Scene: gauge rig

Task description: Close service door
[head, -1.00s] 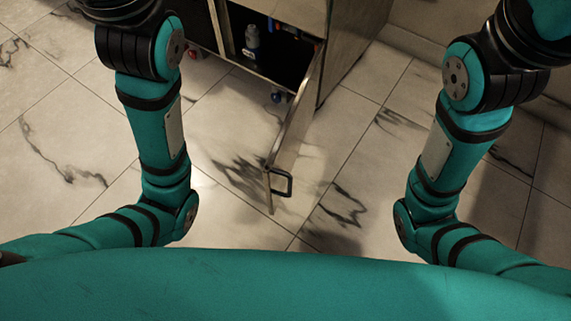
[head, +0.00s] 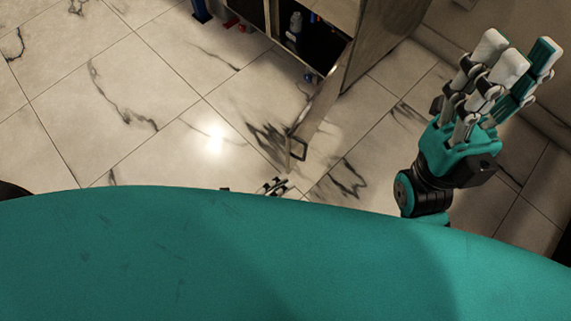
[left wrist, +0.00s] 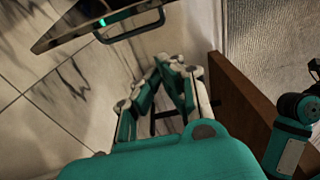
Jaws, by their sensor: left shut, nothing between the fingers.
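The service door (head: 318,116) stands open, swung out from the cabinet (head: 385,40), seen nearly edge-on in the head view. Its dark loop handle (head: 299,147) is at the near free end. In the left wrist view the door panel (left wrist: 85,20) and handle (left wrist: 137,27) are at the top. My left gripper (head: 275,187) shows only its fingertips below the handle; my body hides the rest. In the left wrist view its fingers (left wrist: 168,65) come together, empty, below the handle and apart from it. My right gripper (head: 520,52) is raised at the right, open and empty, away from the door.
The dark cabinet inside holds a grey bottle-like item (head: 295,25). Small red and blue items (head: 232,22) are at the cabinet's lower edge. Pale marble floor tiles (head: 130,100) are clear to the left. A brown panel (left wrist: 245,105) stands at the right in the left wrist view.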

